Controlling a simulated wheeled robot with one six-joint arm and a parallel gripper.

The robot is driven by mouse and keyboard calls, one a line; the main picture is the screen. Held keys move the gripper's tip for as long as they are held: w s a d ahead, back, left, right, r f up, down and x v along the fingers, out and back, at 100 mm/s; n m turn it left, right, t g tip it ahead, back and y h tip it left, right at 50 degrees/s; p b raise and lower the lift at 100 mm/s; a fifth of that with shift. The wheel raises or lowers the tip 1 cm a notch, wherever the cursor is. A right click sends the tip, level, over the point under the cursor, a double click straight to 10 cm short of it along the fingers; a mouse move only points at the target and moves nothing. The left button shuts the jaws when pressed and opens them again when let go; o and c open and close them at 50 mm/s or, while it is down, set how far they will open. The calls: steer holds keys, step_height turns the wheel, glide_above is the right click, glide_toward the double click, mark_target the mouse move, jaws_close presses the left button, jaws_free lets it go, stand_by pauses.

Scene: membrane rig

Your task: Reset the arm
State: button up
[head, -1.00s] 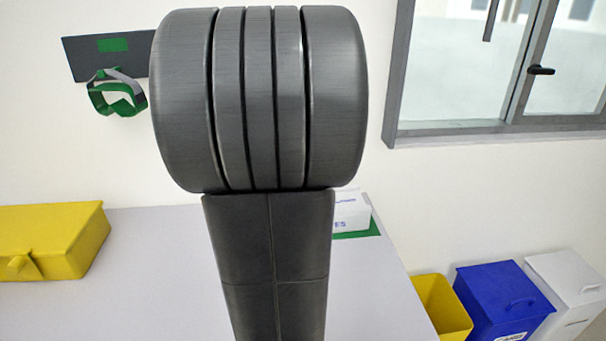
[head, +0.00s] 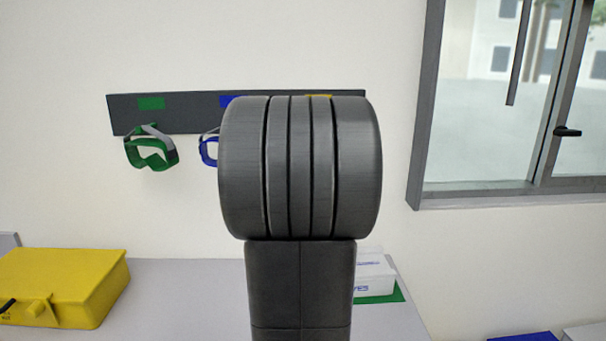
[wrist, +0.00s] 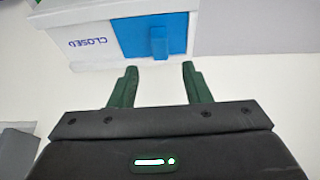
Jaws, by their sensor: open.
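My gripper (wrist: 160,80) shows in the wrist view with its two dark green fingers apart and nothing between them. Beyond the fingertips is a white box (wrist: 88,38) with a blue panel and tab (wrist: 160,36), marked "CLOSED", its lettering turned over in this view. I cannot tell the exact gap between fingertips and box. In the head view my arm's dark links fill the middle and the gripper is hidden.
A yellow case (head: 70,285) lies on the pale table (head: 190,290) at left. A white box (head: 374,275) stands on a green mat (head: 385,298) behind my arm. Green goggles (head: 135,155) and partly hidden blue goggles (head: 208,150) hang from a wall rack (head: 190,118). A blue bin (head: 522,337) shows at lower right.

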steer(key=x, duration=0.7)
steer(key=shift+d, duration=0.25)
steer(key=shift+s, duration=0.1)
